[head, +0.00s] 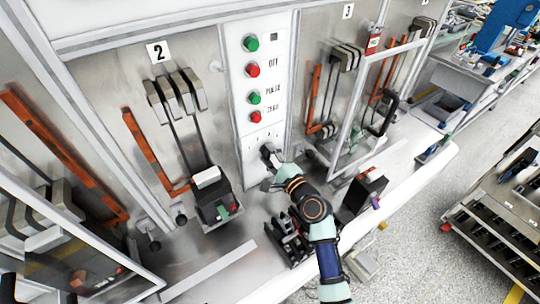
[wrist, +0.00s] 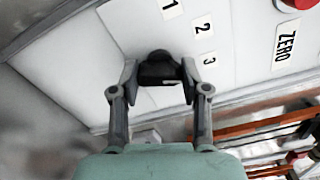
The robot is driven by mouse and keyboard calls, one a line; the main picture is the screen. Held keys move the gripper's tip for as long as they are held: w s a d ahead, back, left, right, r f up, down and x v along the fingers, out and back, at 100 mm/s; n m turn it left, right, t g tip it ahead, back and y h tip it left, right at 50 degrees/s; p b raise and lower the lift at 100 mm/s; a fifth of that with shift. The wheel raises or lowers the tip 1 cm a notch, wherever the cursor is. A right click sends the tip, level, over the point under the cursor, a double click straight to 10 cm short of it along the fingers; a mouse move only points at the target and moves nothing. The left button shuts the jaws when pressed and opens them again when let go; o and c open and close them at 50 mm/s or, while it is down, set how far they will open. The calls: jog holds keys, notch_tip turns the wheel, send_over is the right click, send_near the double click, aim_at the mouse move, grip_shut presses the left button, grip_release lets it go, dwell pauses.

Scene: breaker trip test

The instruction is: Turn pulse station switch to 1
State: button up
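The pulse station switch is a black knob (wrist: 160,68) on the white panel, with labels 1, 2 and 3 beside it in the wrist view. In the head view the dark switch (head: 267,152) is low on the central white panel, partly hidden by my gripper (head: 272,168). In the wrist view the two fingers of my gripper (wrist: 160,84) stand on either side of the knob, close against it, and appear shut on it. The exact position the knob points to is hard to tell.
Above the switch the panel (head: 242,105) has green and red buttons, including a red button (head: 256,117) by the ZERO label. A black device (head: 212,200) stands left of my arm and a dark box (head: 365,190) stands right. Glazed frames flank the panel.

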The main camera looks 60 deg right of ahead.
jog(key=shift+c, duration=0.9)
jog(key=shift+f+n, duration=0.1)
jog(key=shift+n, duration=0.2)
jog(key=n+b, duration=0.2)
jog(key=shift+n+b, duration=0.35)
jog(key=shift+n, duration=0.05)
jog(key=n+b, duration=0.2)
jog(key=n, duration=0.1)
jog(key=shift+f+n, duration=0.1)
jog(key=shift+n, duration=0.2)
jog(key=n+b, duration=0.4)
jog(key=shift+n, duration=0.3)
jog(key=shift+n+b, duration=1.35)
jog(key=shift+n, duration=0.75)
jog(key=shift+r, duration=0.2)
